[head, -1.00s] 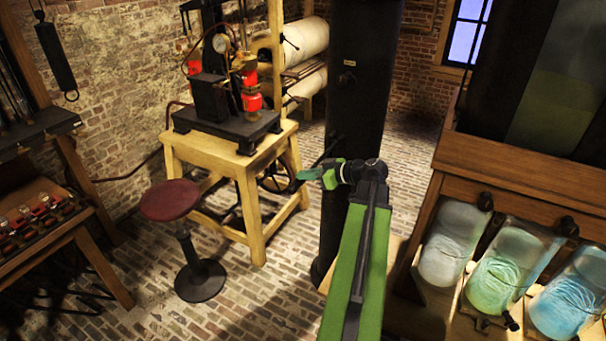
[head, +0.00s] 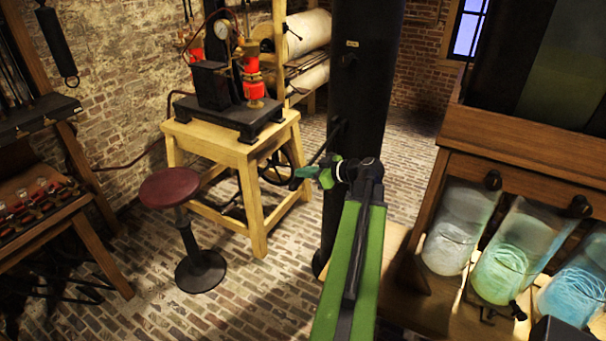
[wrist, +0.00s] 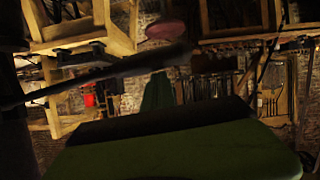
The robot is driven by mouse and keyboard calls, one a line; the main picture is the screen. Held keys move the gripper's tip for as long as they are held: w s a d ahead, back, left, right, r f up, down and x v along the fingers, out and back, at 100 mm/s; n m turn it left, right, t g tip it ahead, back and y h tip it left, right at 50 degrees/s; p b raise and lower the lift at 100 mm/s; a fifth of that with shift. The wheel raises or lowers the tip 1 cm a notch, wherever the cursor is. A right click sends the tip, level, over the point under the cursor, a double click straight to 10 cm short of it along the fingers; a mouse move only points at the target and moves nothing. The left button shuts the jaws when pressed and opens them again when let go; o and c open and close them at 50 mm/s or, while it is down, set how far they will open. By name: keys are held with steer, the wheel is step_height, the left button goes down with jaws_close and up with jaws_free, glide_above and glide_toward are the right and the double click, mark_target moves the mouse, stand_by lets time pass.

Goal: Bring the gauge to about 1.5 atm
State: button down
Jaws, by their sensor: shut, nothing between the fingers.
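A round pale gauge (head: 221,29) sits on the dark apparatus (head: 222,105) on a wooden stand at the upper left in the head view. Its dial is too small to read. Red parts (head: 252,85) stand beside it. A spoked wheel (head: 275,167) shows under the stand, behind its front leg.
A red-topped stool (head: 169,187) stands in front of the stand. A thick black column (head: 365,80) rises behind my arm. A wooden cabinet with glowing glass jars (head: 507,262) is at the right. Brick floor is clear between stool and arm.

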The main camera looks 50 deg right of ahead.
steer(key=s+r+p, duration=0.5)
steer(key=s+r, duration=0.1)
steer(key=s, duration=0.3)
steer(key=shift+r+p, duration=0.3)
steer(key=shift+r, duration=0.1)
steer(key=shift+w, duration=0.1)
steer(key=w+a+f+g+y+b, duration=0.1)
steer(key=w+a+f+g, duration=0.1)
steer(key=w+a+f, duration=0.4)
steer(key=w+a+f+g+y, duration=0.1)
steer(key=w+a+g, duration=0.25)
steer(key=a, duration=0.55)
steer(key=w+a+f+g+y+b, duration=0.1)
steer(key=w+a+f+g, duration=0.1)
steer(key=w+a+f, duration=0.4)
steer(key=w+a+f+m+g+h, duration=0.1)
steer(key=a+f+g+h, duration=0.1)
steer(key=a, duration=1.2)
steer(key=a+f+m+g+h+b, duration=0.1)
steer(key=a+f+g+h, duration=0.1)
steer(key=a, duration=1.2)
steer(key=shift+w+a+f+m+g+h, duration=0.2)
steer(key=shift+w+f+m+g+h, duration=0.25)
steer(key=shift+g, duration=0.5)
